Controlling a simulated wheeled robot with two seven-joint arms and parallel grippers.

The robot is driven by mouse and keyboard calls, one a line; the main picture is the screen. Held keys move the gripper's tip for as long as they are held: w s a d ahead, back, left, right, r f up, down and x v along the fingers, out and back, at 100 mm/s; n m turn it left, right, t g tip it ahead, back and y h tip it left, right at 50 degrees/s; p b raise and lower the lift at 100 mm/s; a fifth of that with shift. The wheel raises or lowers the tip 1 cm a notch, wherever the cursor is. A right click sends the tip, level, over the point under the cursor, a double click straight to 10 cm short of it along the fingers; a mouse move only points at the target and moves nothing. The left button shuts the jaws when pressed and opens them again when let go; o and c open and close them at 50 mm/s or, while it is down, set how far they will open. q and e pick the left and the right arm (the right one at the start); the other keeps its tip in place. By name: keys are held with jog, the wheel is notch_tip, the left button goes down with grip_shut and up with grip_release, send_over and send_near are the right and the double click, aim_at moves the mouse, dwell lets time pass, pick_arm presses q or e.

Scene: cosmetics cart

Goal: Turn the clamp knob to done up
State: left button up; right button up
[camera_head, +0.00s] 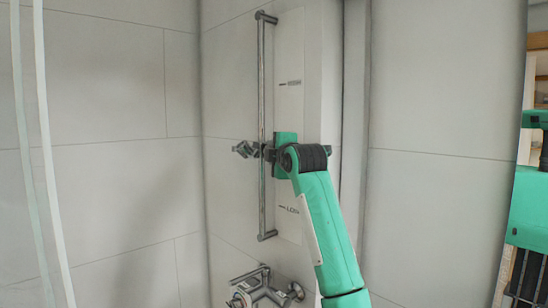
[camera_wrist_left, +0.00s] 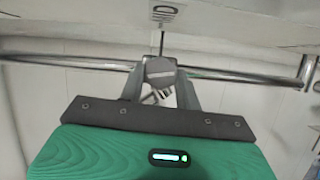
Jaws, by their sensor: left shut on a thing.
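A chrome vertical rail (camera_head: 262,90) is fixed to the tiled wall in the head view and runs across the wrist view (camera_wrist_left: 235,76). A clamp (camera_head: 243,149) sits on the rail at about mid-height. Its grey knob (camera_wrist_left: 159,69) lies between the fingers of my left gripper (camera_wrist_left: 160,88) in the wrist view. That gripper (camera_head: 268,155) is shut on the knob, its green arm coming up from below right in the head view. The gripper body hides part of the clamp there. I cannot read the knob's turn. My right gripper is not in view.
A pale panel beside the rail carries an upper mark (camera_head: 290,83) and a lower mark (camera_head: 288,209). A chrome mixer tap (camera_head: 262,290) is on the wall below. A pale upright strip (camera_head: 45,150) stands at the left. Open wall lies left of the rail.

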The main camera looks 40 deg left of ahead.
pick_arm(q)
jog(key=shift+r+m+h, duration=0.15)
jog(key=shift+m+h, duration=0.15)
jog(key=shift+m, duration=0.6)
jog(key=o, duration=1)
jog(key=shift+w, duration=0.15)
jog(key=shift+c, duration=0.2)
jog(key=shift+d+b, duration=0.1)
jog(key=shift+b, duration=0.25)
jog(key=b+v, duration=0.7)
jog(key=v, duration=0.6)
jog(key=shift+d+r, duration=0.25)
jog(key=shift+d, duration=0.1)
jog(key=shift+f, duration=0.15)
